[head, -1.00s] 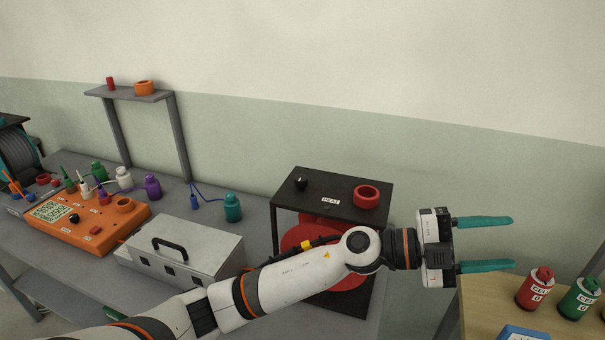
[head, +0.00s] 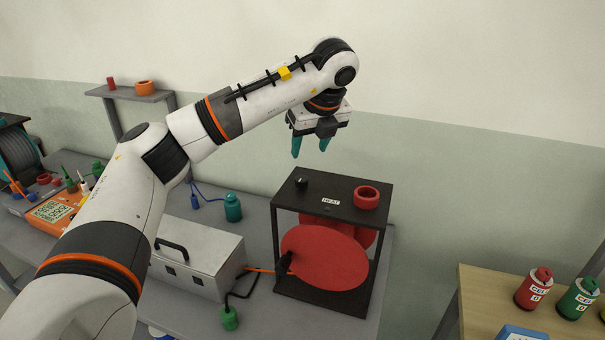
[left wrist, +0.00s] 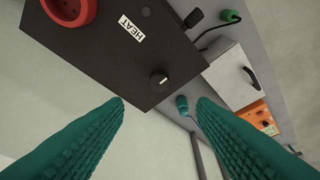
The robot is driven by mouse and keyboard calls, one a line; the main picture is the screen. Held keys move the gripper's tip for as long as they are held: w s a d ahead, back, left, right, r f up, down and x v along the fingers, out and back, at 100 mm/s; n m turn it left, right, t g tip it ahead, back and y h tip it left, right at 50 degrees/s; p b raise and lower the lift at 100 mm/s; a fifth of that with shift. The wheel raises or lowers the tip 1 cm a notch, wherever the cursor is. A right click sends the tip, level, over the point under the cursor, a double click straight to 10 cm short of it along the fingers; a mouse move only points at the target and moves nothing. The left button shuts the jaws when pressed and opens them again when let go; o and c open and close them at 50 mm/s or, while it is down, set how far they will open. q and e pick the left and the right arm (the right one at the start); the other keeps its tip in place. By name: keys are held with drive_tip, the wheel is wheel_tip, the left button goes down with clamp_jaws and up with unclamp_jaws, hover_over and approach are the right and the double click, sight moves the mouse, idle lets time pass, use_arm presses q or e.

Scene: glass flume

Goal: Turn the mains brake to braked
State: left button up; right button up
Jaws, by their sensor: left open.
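A black knob (head: 301,184) sits on the dark top of the black stand (head: 337,203), left of a label that appears to read HEAT. In the left wrist view the knob (left wrist: 159,79) has a pale mark on it. I cannot read any label naming a mains brake. My left gripper (head: 310,152) is open and empty, pointing down above the stand's back left part, apart from the knob. In the left wrist view its teal fingers (left wrist: 161,103) reach in from both sides, with the knob between and beyond their tips. My right gripper is not in view.
A red ring-shaped part (head: 367,197) stands on the stand's right side, with red discs (head: 325,258) below. A grey case (head: 200,268), a teal bottle (head: 233,207) and an orange meter (head: 45,219) are to the left. Red and green cells (head: 533,290) (head: 578,299) stand on the wooden table.

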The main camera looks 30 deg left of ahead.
sight(301, 178)
use_arm(q)
drive_tip(key=p+x, duration=0.2)
drive_tip(key=x, duration=0.7)
drive_tip(key=shift+f+p, duration=0.1)
drive_tip(key=shift+p, duration=0.2)
drive_tip(key=shift+x, duration=0.8)
drive_tip(key=shift+d, duration=0.1)
drive_tip(key=shift+c, duration=0.5)
drive_tip(key=c, duration=0.9)
